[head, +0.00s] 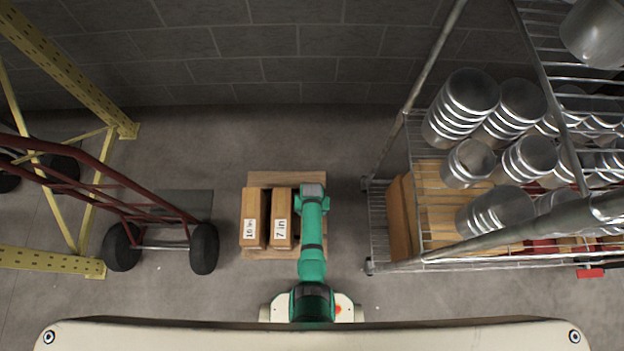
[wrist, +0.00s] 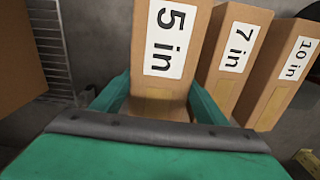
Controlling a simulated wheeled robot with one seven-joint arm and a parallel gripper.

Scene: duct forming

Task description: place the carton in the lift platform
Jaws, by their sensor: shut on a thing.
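In the wrist view a brown carton (wrist: 168,82) labelled "5 in" stands between the two green fingers of my gripper (wrist: 160,102), which is shut on it. In the head view my gripper (head: 312,194) is over the right part of a wooden base (head: 262,178), and my arm hides the held carton. A "7 in" carton (head: 281,205) and a "10 in" carton (head: 253,207) stand side by side on that base, left of my gripper. They also show right of the held carton in the wrist view. I cannot tell which thing is the lift platform.
A wire shelf (head: 378,222) with metal duct pieces (head: 468,100) and cartons stands close on the right. A red hand truck (head: 150,200) with black wheels and a yellow rack (head: 72,62) stand on the left. A block wall (head: 270,70) closes the back. Grey floor is clear around the wooden base.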

